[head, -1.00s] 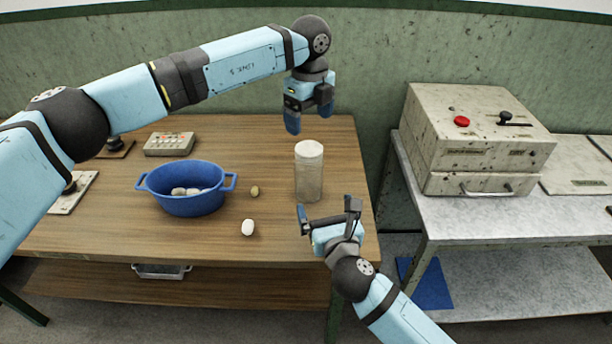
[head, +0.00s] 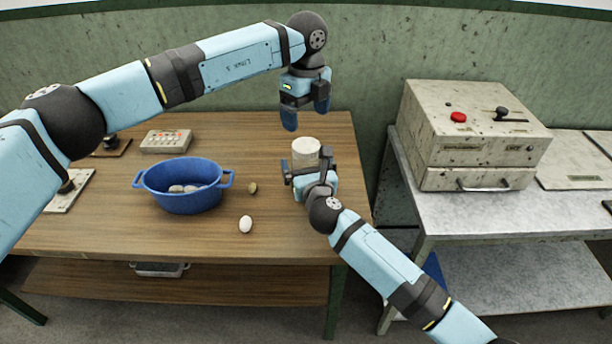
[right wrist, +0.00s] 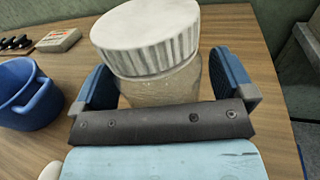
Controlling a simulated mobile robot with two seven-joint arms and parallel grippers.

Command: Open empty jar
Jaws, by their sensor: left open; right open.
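The jar (head: 298,160) stands upright near the right end of the wooden table, with its pale ridged lid (head: 306,147) on. It shows large in the right wrist view, as a clear body (right wrist: 165,88) under a white lid (right wrist: 146,38). My right gripper (head: 308,163) is open, with its blue fingers (right wrist: 165,78) on either side of the jar body below the lid. I cannot tell whether they touch it. My left gripper (head: 305,112) is open and empty, pointing down above and slightly behind the jar. My right gripper hides the jar's lower part in the head view.
A blue basin (head: 188,205) with pale cocoons stands left of the jar. A white cocoon (head: 245,224) and a brownish one (head: 252,188) lie between them. A button panel (head: 166,141) sits farther back. A metal table (head: 480,205) with a control box (head: 470,140) stands right.

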